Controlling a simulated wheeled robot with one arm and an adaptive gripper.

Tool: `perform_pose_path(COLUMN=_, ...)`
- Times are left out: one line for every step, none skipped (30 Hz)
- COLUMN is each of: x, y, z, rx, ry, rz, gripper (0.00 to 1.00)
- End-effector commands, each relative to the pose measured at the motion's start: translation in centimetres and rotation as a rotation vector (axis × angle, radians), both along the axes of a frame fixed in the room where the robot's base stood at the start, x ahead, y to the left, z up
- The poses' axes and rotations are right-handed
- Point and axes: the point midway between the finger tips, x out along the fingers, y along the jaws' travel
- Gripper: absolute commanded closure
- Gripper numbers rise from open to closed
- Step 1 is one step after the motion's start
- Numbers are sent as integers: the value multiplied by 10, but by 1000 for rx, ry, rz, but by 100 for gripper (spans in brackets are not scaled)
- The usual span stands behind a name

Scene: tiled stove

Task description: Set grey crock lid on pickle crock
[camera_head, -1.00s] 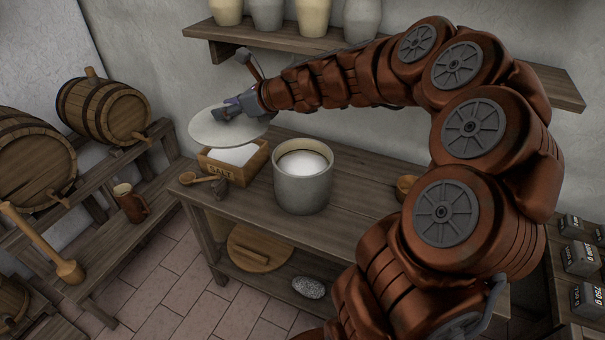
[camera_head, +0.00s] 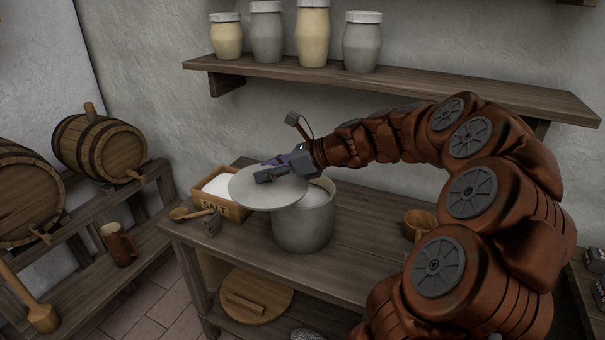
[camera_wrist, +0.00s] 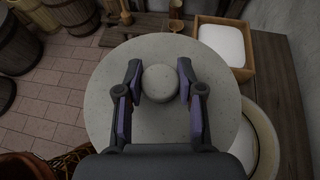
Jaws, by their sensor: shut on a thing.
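The grey crock lid (camera_head: 258,196) is a flat round disc with a knob, held in the air about level. My gripper (camera_head: 271,171) is shut on its knob; in the wrist view the fingers (camera_wrist: 160,75) stand either side of the round knob (camera_wrist: 160,85). The grey pickle crock (camera_head: 303,231) stands upright on the bench with pale content inside. In the head view the lid covers the left part of the crock's mouth. In the wrist view the crock's rim (camera_wrist: 267,135) shows beyond the lid's right edge, so the lid is off-centre.
The salt box (camera_head: 232,208) stands left of the crock, with a wooden scoop (camera_head: 180,213) beside it. A wooden dipper (camera_head: 419,220) is to the right. The wall shelf (camera_head: 400,82) with several jars is behind. A round wooden lid (camera_head: 257,296) lies on the lower shelf.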

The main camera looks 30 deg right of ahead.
Motion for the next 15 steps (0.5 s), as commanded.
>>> perform_pose_path(x=3, y=-11, z=0, rx=-1, ry=-2, rz=-4, gripper=100)
perform_pose_path(x=4, y=-16, z=0, rx=0, ry=-2, rz=-3, gripper=100)
perform_pose_path(x=5, y=-23, z=-1, rx=1, ry=0, rz=-1, gripper=100)
perform_pose_path(x=6, y=-28, z=-3, rx=1, ry=1, rz=-2, gripper=100)
perform_pose_path(x=7, y=-34, z=-4, rx=0, ry=0, rz=-4, gripper=100)
perform_pose_path(x=9, y=-41, z=-4, rx=-1, ry=-1, rz=-4, gripper=100)
perform_pose_path(x=10, y=-46, z=-4, rx=-1, ry=-1, rz=-4, gripper=100)
perform_pose_path(x=11, y=-51, z=-4, rx=-1, ry=-1, rz=-3, gripper=100)
perform_pose_path(x=12, y=-57, z=-5, rx=0, ry=0, rz=-1, gripper=100)
perform_pose_path(x=13, y=-62, z=-6, rx=0, ry=0, rz=-1, gripper=100)
perform_pose_path(x=14, y=-67, z=-6, rx=0, ry=0, rz=-3, gripper=100)
perform_pose_path(x=16, y=-74, z=-7, rx=-1, ry=0, rz=-4, gripper=100)
perform_pose_path(x=17, y=-79, z=-7, rx=-1, ry=0, rz=-4, gripper=100)
perform_pose_path(x=17, y=-83, z=-8, rx=0, ry=0, rz=-2, gripper=100)
perform_pose_path(x=18, y=-87, z=-8, rx=0, ry=0, rz=0, gripper=100)
